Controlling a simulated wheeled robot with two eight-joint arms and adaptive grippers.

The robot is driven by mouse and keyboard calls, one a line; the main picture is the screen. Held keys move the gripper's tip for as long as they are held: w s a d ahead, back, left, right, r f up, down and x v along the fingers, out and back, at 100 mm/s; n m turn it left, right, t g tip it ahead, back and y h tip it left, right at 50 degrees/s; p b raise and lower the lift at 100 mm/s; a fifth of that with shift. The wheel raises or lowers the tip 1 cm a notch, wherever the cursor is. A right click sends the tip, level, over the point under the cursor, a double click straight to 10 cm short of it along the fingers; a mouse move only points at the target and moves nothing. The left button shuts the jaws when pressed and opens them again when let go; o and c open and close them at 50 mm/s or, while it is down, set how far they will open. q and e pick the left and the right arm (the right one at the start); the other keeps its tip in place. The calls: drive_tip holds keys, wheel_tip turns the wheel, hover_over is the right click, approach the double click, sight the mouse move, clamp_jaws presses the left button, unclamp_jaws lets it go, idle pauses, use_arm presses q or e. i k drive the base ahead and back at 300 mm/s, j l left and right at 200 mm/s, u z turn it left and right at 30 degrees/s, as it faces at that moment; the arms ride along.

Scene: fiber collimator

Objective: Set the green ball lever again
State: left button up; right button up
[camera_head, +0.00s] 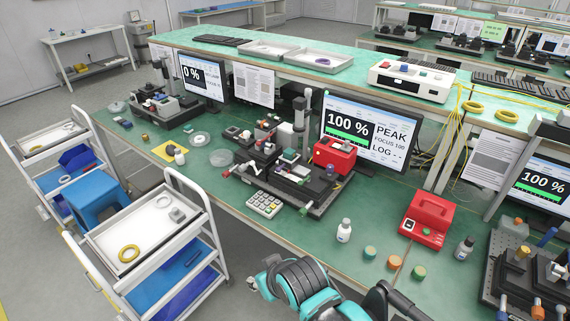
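The fiber collimator station (285,165) stands on a dark base plate on the green bench, in front of a monitor (362,130) reading 100 %. It carries black stages, a red box (334,154) and several small coloured knobs. Part of my own teal and black arm shows at the bottom centre, well short of the station. Neither gripper can be made out.
A keypad (265,204) lies before the station. A white bottle (344,230), several round coloured caps (369,252) and a red device (427,220) stand to its right. A white cart (150,235) stands at left. Another station (165,105) is farther back.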

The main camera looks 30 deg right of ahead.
sight(300, 183)
drive_tip(key=z, duration=1.25)
